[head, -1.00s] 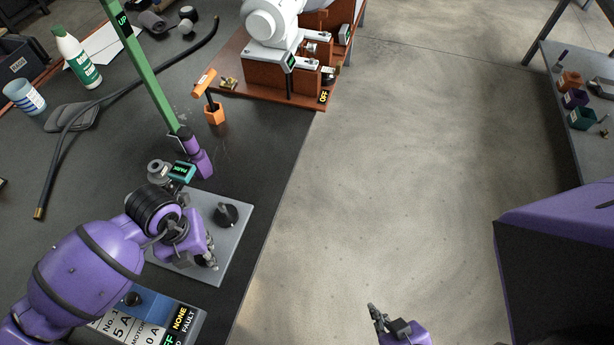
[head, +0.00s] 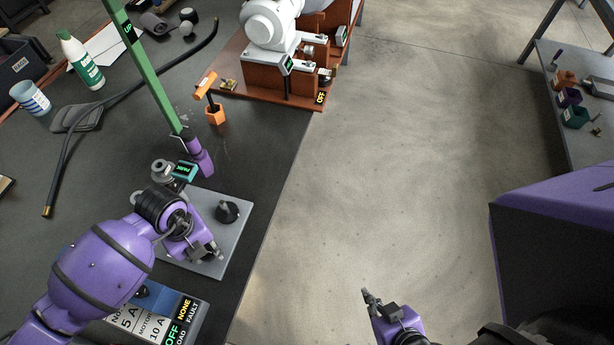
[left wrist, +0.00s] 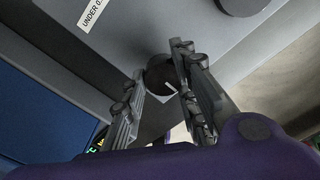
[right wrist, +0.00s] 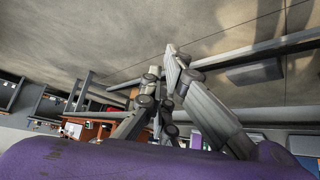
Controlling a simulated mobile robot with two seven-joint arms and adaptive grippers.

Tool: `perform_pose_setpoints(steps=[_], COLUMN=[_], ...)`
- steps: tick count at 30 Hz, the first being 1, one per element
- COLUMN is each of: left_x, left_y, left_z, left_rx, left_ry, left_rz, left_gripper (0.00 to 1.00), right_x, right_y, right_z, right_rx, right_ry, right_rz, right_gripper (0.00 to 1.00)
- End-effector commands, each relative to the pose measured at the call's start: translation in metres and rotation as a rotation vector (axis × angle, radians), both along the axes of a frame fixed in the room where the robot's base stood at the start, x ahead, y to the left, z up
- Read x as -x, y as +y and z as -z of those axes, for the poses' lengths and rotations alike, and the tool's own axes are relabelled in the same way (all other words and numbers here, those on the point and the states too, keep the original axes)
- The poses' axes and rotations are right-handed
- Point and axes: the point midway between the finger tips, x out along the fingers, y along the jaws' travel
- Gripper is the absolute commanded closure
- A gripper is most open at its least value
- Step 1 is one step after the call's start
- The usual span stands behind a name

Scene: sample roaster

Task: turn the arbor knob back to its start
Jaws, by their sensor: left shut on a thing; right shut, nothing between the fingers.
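A grey plate (head: 236,238) on the dark bench carries a black pointer knob (head: 228,211) and a smaller dark round knob (left wrist: 160,72). My left gripper (head: 212,252) is over the plate's near right part. In the left wrist view its fingers (left wrist: 155,88) are shut on the small dark knob, one on each side. In the head view the gripper hides that knob. I cannot read which knob is labelled as the arbor. My right gripper (head: 369,297) is shut and empty over the floor, and its closed fingertips show in the right wrist view (right wrist: 163,62).
A teal-tagged part (head: 184,171) and a green bar with a purple grip (head: 201,158) stand behind the plate. A labelled box (head: 165,318) lies in front of it. Floor right of the bench is clear.

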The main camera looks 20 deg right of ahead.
Motion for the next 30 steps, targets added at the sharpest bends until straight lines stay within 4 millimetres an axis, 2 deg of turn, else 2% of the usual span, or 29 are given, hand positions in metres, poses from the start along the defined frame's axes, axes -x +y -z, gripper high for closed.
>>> perform_pose_setpoints(steps=[1,4,5,8,20,21,23,26,30], left_x=[-0.004,-0.004,-0.004,-0.004,-0.001,-0.001,-0.001,-0.001,-0.002], left_y=[0.008,0.008,0.008,0.007,0.003,0.003,0.003,0.002,0.002], left_z=[-0.003,-0.003,-0.003,-0.003,-0.001,-0.001,-0.001,-0.006,-0.028], left_rx=[-0.018,-0.018,-0.018,-0.016,-0.008,-0.007,-0.007,-0.005,-0.005], left_ry=[-0.007,-0.006,-0.006,-0.006,-0.002,-0.001,-0.001,-0.002,-0.005], left_rz=[-0.006,-0.005,-0.005,-0.005,-0.001,0.000,0.000,0.000,0.002], left_gripper=[0.99,0.99,0.70,0.59,0.59,0.59,0.59,0.59,0.59], right_x=[-0.004,-0.005,-0.005,-0.006,-0.007,-0.010,-0.030,-0.035,-0.035], right_y=[0.001,0.001,0.001,0.001,0.001,0.001,0.005,0.006,0.006], right_z=[-0.002,-0.002,-0.002,-0.003,-0.005,-0.005,-0.007,-0.009,-0.009], right_rx=[-0.001,-0.001,-0.001,0.000,0.000,-0.001,-0.004,-0.005,-0.005], right_ry=[-0.008,-0.008,-0.008,-0.010,-0.015,-0.019,-0.048,-0.057,-0.057], right_rz=[-0.002,-0.002,-0.002,-0.003,-0.003,-0.004,-0.017,-0.017,-0.017], right_gripper=[1.00,1.00,1.00,1.00,1.00,1.00,1.00,1.00,1.00])
